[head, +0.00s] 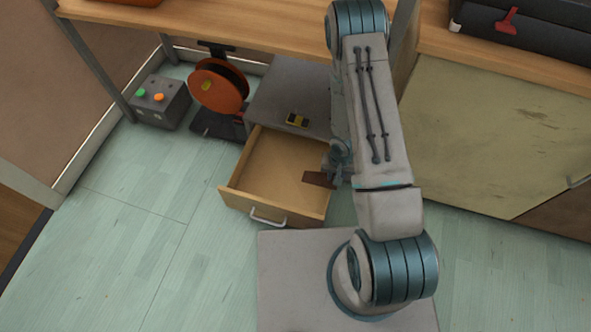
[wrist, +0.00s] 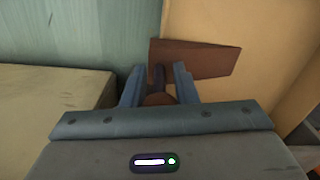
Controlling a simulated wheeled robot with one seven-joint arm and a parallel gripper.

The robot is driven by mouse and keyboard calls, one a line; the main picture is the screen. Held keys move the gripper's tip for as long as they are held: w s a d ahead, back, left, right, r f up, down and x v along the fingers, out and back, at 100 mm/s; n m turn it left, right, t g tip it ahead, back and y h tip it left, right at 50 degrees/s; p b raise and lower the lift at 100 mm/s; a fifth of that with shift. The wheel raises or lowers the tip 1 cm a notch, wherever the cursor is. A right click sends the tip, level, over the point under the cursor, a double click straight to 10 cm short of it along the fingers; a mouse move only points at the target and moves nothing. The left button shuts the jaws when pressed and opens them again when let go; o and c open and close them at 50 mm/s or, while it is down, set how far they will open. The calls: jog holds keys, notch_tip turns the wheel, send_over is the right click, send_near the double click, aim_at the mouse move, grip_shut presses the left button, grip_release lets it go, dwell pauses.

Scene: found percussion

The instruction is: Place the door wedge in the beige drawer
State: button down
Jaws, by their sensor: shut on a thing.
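The door wedge (head: 318,179) is a flat, dark reddish-brown piece. In the wrist view the wedge (wrist: 210,60) sticks out past my fingers to the right. My gripper (head: 336,172) is shut on it; in the wrist view my gripper (wrist: 170,82) has its two blue-grey fingers around its near part. The beige drawer (head: 232,197) is pulled open from a grey cabinet, with a metal handle in front. In the head view the wedge appears over the drawer's right part; its height above the bottom is hard to tell. My arm hides part of the cabinet.
A small black-and-yellow item (head: 297,120) lies on the grey cabinet top (head: 270,95). An orange reel (head: 217,88) and a grey button box (head: 160,104) stand to the left. A wooden worktop (head: 240,30) is above. The drawer's visible inside looks empty.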

aim_at(307, 175)
jog(key=w+a+f+b, duration=0.1)
jog(key=w+a+f, duration=0.1)
jog(key=a, duration=0.1)
jog(key=w+a+f+b, duration=0.1)
jog(key=w+a+f, duration=0.1)
jog(key=a, duration=0.1)
jog(key=w+a+f+b, duration=0.1)
jog(key=a+f, duration=0.1)
jog(key=a, duration=0.1)
jog(key=shift+w+f, duration=0.25)
jog(key=shift+w, duration=0.15)
jog(key=shift+f+b, duration=1.15)
jog(key=shift+f, duration=0.8)
jog(key=shift+f, duration=0.1)
jog(key=c, duration=1.1)
grip_release()
jog(key=shift+c, duration=0.2)
